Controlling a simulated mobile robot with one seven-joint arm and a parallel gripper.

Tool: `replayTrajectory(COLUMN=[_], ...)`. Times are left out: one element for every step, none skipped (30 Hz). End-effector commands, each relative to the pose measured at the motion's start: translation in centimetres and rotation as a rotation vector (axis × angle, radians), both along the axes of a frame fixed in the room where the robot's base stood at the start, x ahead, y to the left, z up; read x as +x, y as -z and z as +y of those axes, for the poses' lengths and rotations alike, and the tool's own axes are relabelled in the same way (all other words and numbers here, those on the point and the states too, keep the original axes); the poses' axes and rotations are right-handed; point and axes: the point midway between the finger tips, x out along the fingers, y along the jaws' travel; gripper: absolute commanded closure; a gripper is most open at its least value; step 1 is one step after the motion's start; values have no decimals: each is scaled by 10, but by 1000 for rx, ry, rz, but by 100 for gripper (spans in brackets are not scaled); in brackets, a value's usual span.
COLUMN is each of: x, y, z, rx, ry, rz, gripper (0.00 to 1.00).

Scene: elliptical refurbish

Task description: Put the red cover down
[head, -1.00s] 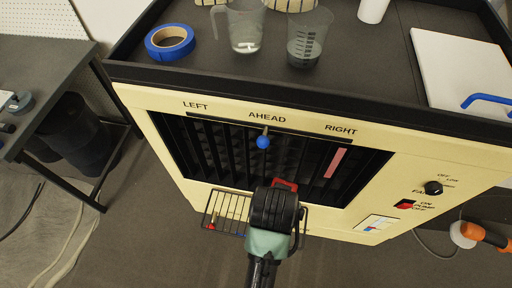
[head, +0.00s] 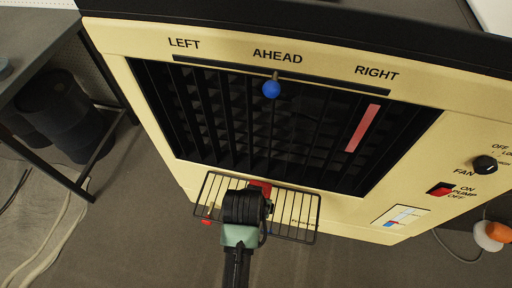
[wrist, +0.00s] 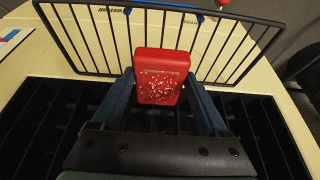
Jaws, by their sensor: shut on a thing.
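The red cover (wrist: 160,78) is a small red block with a white-speckled face, seen between the fingers in the wrist view. My gripper (wrist: 158,88) is shut on it. In the head view, the red cover (head: 261,188) shows as a small red patch just beyond my gripper (head: 257,192), which hides most of it. My gripper is over the wire rack (head: 285,225) on the front of the cream unit, below the dark louvres. The wire rack (wrist: 95,38) is also beyond the cover in the wrist view. I cannot tell whether the cover touches the rack.
The cream unit (head: 420,165) has a blue-knobbed lever (head: 271,89) under AHEAD, a pink strip (head: 363,128) on the louvres, a fan knob (head: 485,165) and a red pump switch (head: 441,189). A small red item (head: 206,221) is at the rack's left end. A desk stands left.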

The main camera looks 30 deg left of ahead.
Motion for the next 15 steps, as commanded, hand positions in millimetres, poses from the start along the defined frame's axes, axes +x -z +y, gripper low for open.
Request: replayTrajectory(x=[0, 0, 1, 1, 0, 0, 0, 0, 0, 0, 0, 0, 0, 0, 0], y=[6, 7, 9, 11, 14, 19, 23, 28, 35, 39, 43, 46, 46, 46, 45], z=[0, 0, 0, 0, 0, 0, 0, 0, 0, 0, 0, 0, 0, 0, 0], rx=[1, 1, 1, 1, 1, 0, 0, 0, 0, 0, 0, 0, 1, 1, 1], ry=[0, 1, 1, 1, 1, 0, 0, 0, -1, -1, 0, 0, 0, 1, 1], rz=[-2, -2, -2, -2, -2, -1, 0, 0, 0, 0, 0, -1, -2, -2, -3], gripper=[97, 97, 97, 97, 97, 97, 97, 97, 97, 97, 97, 97, 97, 97, 97])
